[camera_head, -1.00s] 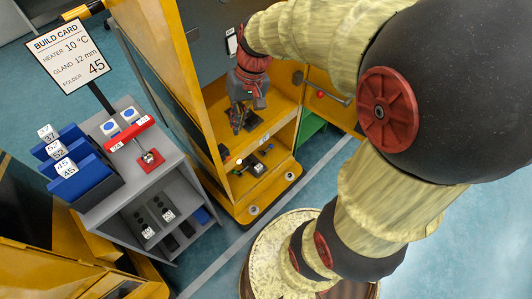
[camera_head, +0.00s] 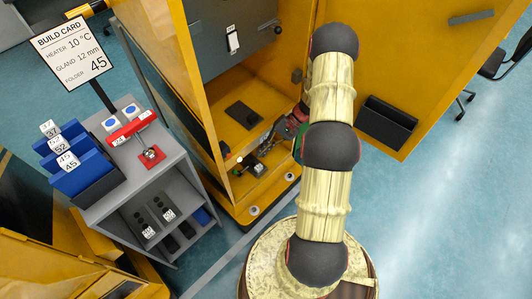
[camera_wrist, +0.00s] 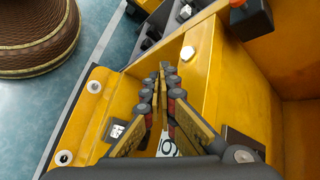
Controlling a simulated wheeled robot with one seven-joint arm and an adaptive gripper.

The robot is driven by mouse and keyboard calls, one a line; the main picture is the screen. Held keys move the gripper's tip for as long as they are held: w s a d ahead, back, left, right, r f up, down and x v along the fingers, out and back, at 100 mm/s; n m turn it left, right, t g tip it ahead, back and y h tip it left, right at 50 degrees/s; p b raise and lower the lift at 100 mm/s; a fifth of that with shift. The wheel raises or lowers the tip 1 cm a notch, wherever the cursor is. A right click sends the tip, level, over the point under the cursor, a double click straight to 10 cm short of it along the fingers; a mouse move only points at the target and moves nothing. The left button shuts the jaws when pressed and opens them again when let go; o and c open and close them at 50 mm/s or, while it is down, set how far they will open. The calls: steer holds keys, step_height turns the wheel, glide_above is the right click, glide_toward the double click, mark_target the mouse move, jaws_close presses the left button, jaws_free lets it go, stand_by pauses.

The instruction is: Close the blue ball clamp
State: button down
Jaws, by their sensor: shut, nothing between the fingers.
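My gripper (camera_head: 266,149) is low at the front of the yellow cabinet, beside a small dark mechanism (camera_head: 256,167) with a white label on the lower ledge. In the wrist view my gripper (camera_wrist: 164,68) is shut and empty, its fingertips together over the yellow ledge. I cannot make out a blue ball or its clamp in either view. My gripper and arm cover part of the ledge, so it may be hidden there.
The yellow cabinet door (camera_head: 395,65) stands wide open at right, with a black tray (camera_head: 386,122) on it. A grey cart (camera_head: 150,180) with blue folders (camera_head: 72,160) and a red bar (camera_head: 131,128) stands left. A dark plate (camera_head: 243,115) lies inside the cabinet.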

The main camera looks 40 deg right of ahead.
steer(key=w+d+f+t+h, duration=0.1)
steer(key=d+f+t+h, duration=0.2)
steer(key=d+f+t, duration=0.35)
steer(key=w+d+f+t+h+b, duration=0.15)
steer(key=d+f+t, duration=0.25)
steer(key=d+f, duration=0.55)
steer(key=w+d+f+t+h, duration=0.1)
steer(key=d+f+t+h, duration=0.3)
steer(key=f, duration=0.8)
steer(key=shift+t+y, duration=0.25)
steer(key=shift+y, duration=0.2)
steer(key=w+b, duration=0.1)
steer(key=w, duration=0.2)
steer(key=w+a+b, duration=0.1)
steer(key=w, duration=0.2)
steer(key=w+b, duration=0.1)
steer(key=w, duration=0.2)
steer(key=shift+w+a+f, duration=0.1)
steer(key=shift+w+a, duration=0.15)
steer(key=shift+w, duration=0.1)
steer(key=shift+a+f+b, duration=0.35)
steer(key=shift+a+f, duration=0.3)
steer(key=shift+a, duration=0.35)
steer(key=shift+w+a+f, duration=0.1)
steer(key=shift+a+f, duration=0.15)
steer(key=shift+a, duration=0.35)
steer(key=shift+a+r+n+p, duration=0.1)
steer(key=shift+a+n+p, duration=0.15)
steer(key=shift+n+p, duration=0.05)
